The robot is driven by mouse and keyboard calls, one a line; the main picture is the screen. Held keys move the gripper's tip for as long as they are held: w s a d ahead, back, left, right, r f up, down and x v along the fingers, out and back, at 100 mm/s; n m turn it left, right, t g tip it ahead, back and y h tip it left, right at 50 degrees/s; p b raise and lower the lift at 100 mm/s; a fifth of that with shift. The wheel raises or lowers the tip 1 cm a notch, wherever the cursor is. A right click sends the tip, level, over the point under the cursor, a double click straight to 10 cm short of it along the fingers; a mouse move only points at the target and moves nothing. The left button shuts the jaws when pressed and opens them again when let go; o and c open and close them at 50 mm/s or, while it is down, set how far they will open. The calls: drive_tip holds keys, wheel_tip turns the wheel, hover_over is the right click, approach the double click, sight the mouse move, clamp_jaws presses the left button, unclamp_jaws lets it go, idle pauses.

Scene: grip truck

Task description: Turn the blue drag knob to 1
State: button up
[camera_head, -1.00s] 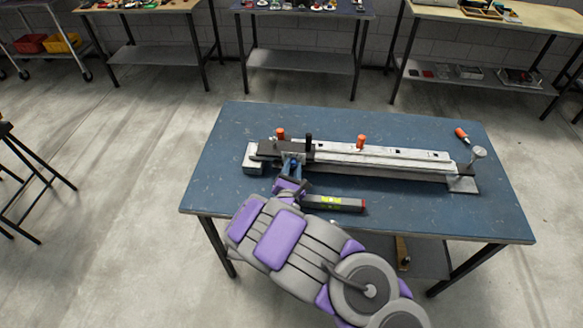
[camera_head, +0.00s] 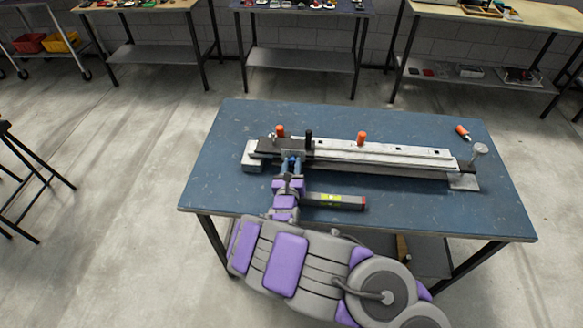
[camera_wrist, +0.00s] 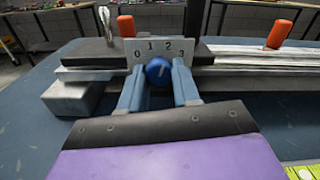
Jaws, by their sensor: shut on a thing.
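The blue drag knob (camera_wrist: 158,70) sits on the front of a metal plate (camera_wrist: 146,49) marked 0, 1, 2, 3, in the wrist view. A light pointer line on the knob points up, roughly between 1 and 2; the exact setting is hard to tell. My gripper (camera_wrist: 159,80) is shut on the knob, one finger on each side. In the head view my gripper (camera_head: 290,163) reaches the knob at the left part of the long metal rail device (camera_head: 385,155); there the knob is mostly lost among the blue fingers.
Orange handles (camera_head: 361,138) and a black post (camera_head: 308,139) stand up from the device. A dark bar with a yellow-green label (camera_head: 333,201) lies right of my wrist. An orange-handled tool (camera_head: 462,132) lies at the back right. The blue table's (camera_head: 430,215) front right is clear.

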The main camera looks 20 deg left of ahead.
drive_tip(key=n, duration=0.6)
drive_tip(key=shift+s+f, duration=0.1)
drive_tip(key=shift+a, duration=0.1)
idle(0.5)
drive_tip(key=o, duration=0.8)
drive_tip(key=shift+c, duration=0.2)
drive_tip(key=p+v, duration=0.6)
drive_tip(key=v, duration=1.1)
drive_tip(key=shift+s, duration=0.1)
